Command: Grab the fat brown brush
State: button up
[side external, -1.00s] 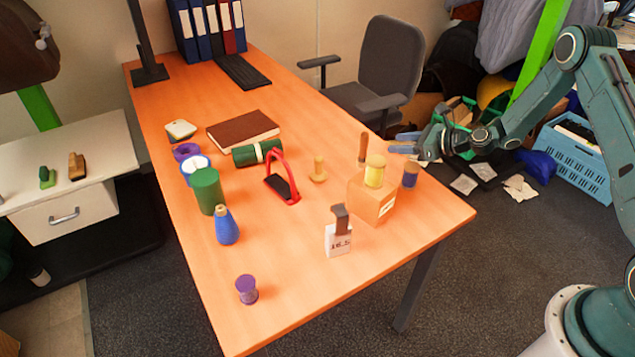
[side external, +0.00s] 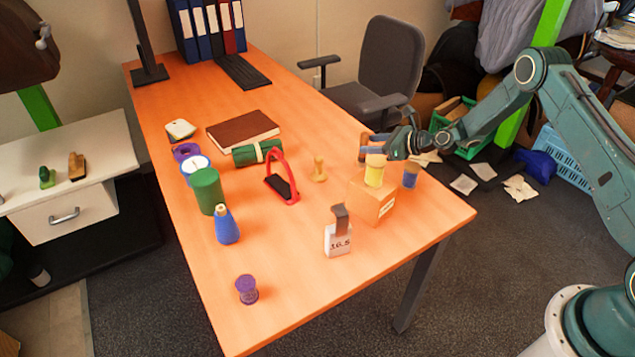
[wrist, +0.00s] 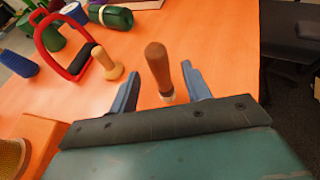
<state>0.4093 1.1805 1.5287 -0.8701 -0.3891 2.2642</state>
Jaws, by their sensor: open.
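The fat brown brush (wrist: 158,68) stands upright on the table, its rounded brown handle up and a pale metallic band near its base. In the wrist view it is between the two blue fingers of my gripper (wrist: 162,78), with a gap on each side. My gripper is open and not holding it.
A wooden block (side external: 371,204) with a yellow spool (side external: 375,171) on top stands just in front of my gripper. A blue spool (side external: 411,176) is to its right. A small wooden stamp (side external: 319,170) and a red-framed tool (side external: 280,180) stand left.

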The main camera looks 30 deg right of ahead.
jog(key=shift+x, duration=2.55)
grip_shut()
